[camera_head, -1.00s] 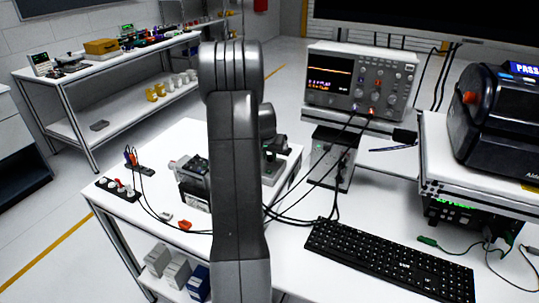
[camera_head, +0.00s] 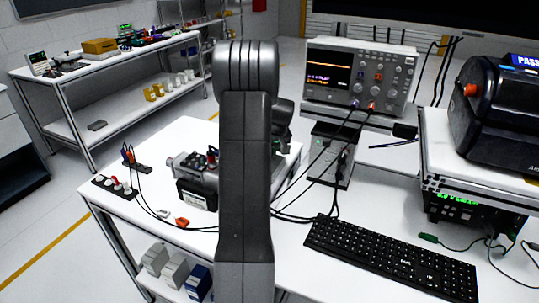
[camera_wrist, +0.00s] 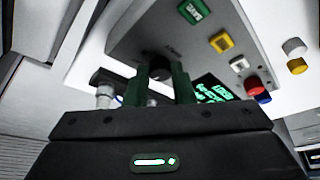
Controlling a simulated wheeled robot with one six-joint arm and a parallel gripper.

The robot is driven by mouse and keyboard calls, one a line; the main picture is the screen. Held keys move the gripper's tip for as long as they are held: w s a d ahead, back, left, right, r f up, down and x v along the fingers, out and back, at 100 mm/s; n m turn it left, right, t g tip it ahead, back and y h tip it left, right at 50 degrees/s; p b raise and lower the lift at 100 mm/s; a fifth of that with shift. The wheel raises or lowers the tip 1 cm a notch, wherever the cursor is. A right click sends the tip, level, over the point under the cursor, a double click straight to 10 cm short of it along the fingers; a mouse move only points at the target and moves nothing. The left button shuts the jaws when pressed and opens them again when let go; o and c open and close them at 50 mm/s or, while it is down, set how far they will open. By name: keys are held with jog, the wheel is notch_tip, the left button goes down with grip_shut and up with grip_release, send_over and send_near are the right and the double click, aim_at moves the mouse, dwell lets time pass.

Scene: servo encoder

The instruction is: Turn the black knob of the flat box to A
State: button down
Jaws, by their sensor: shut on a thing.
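The flat box (camera_wrist: 185,32) shows in the wrist view as a light grey panel tilted across the top. The black knob (camera_wrist: 156,62) is on this panel. My gripper (camera_wrist: 161,72) has its two green fingers on either side of the knob and is shut on it. The fingers hide part of the knob, and I cannot read which mark it points to. In the head view my arm covers most of the gripper and the knob.
In the head view an oscilloscope (camera_head: 382,78) stands at the back. A small grey unit with cables (camera_head: 330,155) and a black keyboard (camera_head: 390,258) lie right of my arm. Loose cables cross the bench.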

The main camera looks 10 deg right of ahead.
jog(key=shift+n+b, duration=0.3)
jog(key=shift+n, duration=0.4)
jog(key=shift+y, duration=0.3)
jog(key=c, duration=1.2)
grip_release()
jog(key=shift+c, duration=0.2)
